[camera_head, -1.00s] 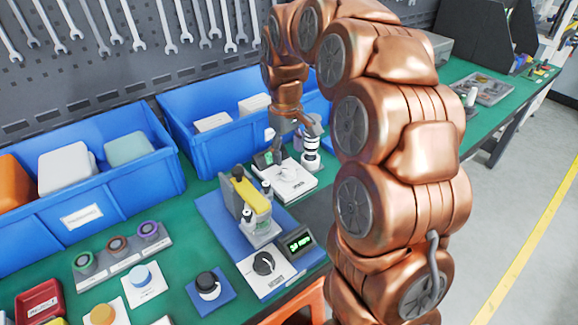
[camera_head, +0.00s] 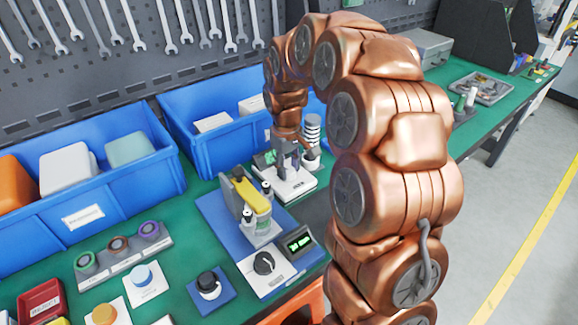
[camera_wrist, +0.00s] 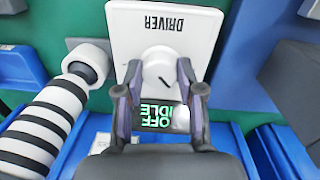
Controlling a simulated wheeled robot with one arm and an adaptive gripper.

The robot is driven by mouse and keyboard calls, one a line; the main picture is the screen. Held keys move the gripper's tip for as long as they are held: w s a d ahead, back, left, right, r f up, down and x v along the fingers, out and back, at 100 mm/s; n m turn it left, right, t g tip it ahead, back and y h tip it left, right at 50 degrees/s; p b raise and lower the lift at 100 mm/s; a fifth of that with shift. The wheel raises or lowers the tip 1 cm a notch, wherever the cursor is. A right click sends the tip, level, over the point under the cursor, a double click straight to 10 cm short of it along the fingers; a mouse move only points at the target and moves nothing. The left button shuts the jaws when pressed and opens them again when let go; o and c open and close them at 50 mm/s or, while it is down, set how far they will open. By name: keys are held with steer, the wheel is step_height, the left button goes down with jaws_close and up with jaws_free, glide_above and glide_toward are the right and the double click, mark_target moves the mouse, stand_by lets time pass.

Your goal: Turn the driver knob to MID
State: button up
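The DRIVER panel is a white plate (camera_wrist: 190,22) with a round white knob (camera_wrist: 160,72) that carries a dark pointer line. In the wrist view it appears upside down, and the line points toward the lower right. A small display (camera_wrist: 158,116) reads OFF and IDLE in green, partly hidden by my gripper. My gripper (camera_wrist: 158,72) is open, one finger on each side of the knob. I cannot tell whether they touch it. In the head view my gripper (camera_head: 289,168) is low over the plate (camera_head: 296,188) and hides the knob.
A black-and-white striped cylinder (camera_wrist: 42,125) stands close beside the panel, also in the head view (camera_head: 312,132). A yellow-handled device (camera_head: 250,195) stands on a blue mat in front, near another dial (camera_head: 264,262) and display (camera_head: 298,240). A blue bin (camera_head: 205,152) is behind.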

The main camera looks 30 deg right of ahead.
steer(key=c, duration=0.6)
steer(key=shift+o, duration=0.2)
steer(key=shift+m+b, duration=0.3)
steer(key=shift+m, duration=0.1)
steer(key=shift+f+m+b, duration=0.1)
steer(key=shift+m+b, duration=0.5)
steer(key=shift+m, duration=0.4)
steer(key=m+b, duration=0.1)
steer(key=m, duration=0.3)
steer(key=shift+m+b, duration=0.3)
steer(key=shift+b, duration=0.05)
steer(key=m, duration=0.4)
steer(key=shift+m+g, duration=0.3)
steer(key=shift+w+a+m, duration=0.1)
steer(key=shift+m, duration=1.7)
